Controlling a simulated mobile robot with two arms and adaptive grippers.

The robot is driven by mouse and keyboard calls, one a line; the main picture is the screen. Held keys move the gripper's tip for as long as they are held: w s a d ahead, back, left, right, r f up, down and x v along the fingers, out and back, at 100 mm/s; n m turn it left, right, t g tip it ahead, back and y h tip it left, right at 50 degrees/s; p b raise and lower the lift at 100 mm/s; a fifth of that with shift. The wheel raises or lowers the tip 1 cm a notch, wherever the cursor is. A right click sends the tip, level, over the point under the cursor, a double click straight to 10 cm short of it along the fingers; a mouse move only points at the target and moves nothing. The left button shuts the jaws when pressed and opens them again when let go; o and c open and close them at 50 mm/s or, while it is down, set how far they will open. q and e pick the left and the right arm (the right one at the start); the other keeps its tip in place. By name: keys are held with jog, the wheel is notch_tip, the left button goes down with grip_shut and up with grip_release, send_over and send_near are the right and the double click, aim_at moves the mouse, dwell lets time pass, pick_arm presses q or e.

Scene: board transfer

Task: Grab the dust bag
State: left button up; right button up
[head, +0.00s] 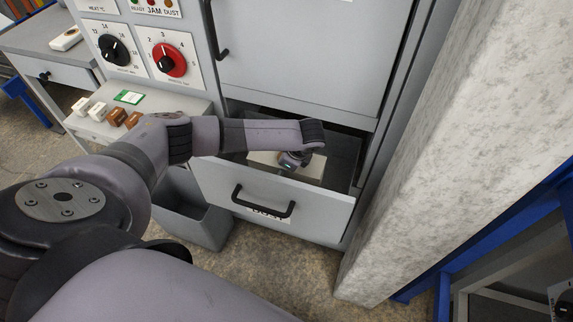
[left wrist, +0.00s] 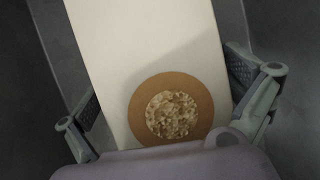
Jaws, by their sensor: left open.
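The dust bag is a flat cream rectangle (left wrist: 150,45) with a brown round collar around a speckled, crumb-filled opening. It lies in the open drawer (head: 222,175), and part of it (head: 314,168) shows beside my arm in the head view. My left gripper (left wrist: 170,112) is open above the bag, with one finger on each side near the collar end. Its fingers look apart from the bag. In the head view, my arm reaches into the drawer, and my wrist and gripper (head: 292,162) hide part of the bag. My right gripper is not in view.
The grey cabinet (head: 310,50) rises behind the drawer, with a red dial (head: 168,58) at its left. A grey bin (head: 190,210) stands below left. A pale concrete pillar (head: 450,130) stands close on the right. Dark drawer walls flank the gripper.

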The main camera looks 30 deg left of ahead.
pick_arm(q)
jog(key=shift+c, duration=0.6)
jog(key=shift+s, duration=0.2)
jog(key=c, duration=1.4)
